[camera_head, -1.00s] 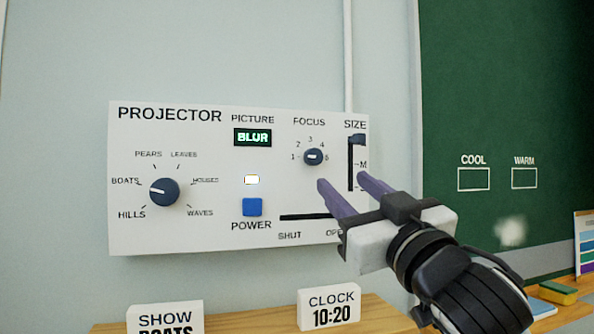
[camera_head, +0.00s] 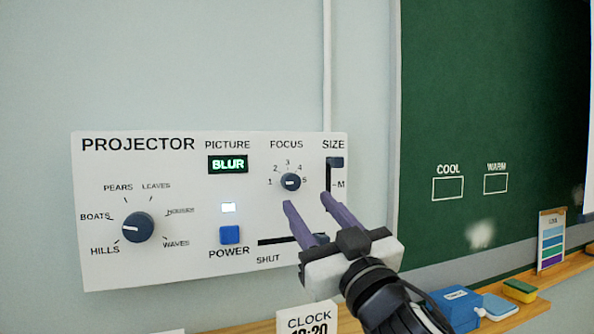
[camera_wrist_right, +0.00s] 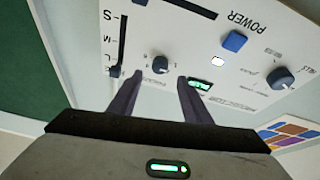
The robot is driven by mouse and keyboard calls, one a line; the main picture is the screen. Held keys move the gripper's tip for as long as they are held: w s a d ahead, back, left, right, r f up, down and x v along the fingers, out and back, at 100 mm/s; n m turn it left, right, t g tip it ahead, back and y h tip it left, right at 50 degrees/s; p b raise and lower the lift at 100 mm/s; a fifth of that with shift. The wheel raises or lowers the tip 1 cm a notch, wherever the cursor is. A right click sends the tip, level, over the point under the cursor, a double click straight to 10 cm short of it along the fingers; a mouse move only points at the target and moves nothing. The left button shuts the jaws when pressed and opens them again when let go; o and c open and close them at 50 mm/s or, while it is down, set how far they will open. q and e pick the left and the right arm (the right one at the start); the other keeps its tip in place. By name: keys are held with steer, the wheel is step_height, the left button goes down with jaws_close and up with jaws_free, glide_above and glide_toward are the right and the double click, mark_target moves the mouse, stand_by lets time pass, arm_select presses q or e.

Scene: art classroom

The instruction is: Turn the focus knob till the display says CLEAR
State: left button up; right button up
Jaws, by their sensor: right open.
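The focus knob (camera_head: 290,182) is a small dark round knob with a white mark, under the word FOCUS on the white projector panel (camera_head: 105,270). Numbers 1 to 5 ring it. The picture display (camera_head: 228,164) reads BLUR in green. My right gripper (camera_head: 306,200) is open and empty, its two purple fingers pointing at the panel just below and right of the knob. In the right wrist view the focus knob (camera_wrist_right: 160,65) shows between and beyond the fingertips, apart from them. The display (camera_wrist_right: 203,84) is partly behind one finger there. My left gripper is out of view.
Close to the focus knob are the size slider (camera_head: 334,163) at right and the shutter slot (camera_head: 282,241) below, partly hidden by my gripper. The blue power button (camera_head: 230,235) and picture dial (camera_head: 137,227) are left. A clock sign (camera_head: 308,320) stands below.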

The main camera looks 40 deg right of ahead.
mark_target(294, 185)
steer(key=p+x, duration=0.1)
steer(key=x, duration=0.4)
steer(key=shift+w+d+r+p, duration=0.15)
steer(key=shift+w+r+p, duration=0.05)
steer(key=shift+w+p, duration=0.1)
steer(key=shift+w+d+r, duration=0.1)
steer(key=shift+w+r, duration=0.05)
steer(key=shift+w, duration=0.55)
steer(key=shift+c, duration=0.4)
steer(key=c, duration=0.9)
steer(key=shift+c, duration=0.2)
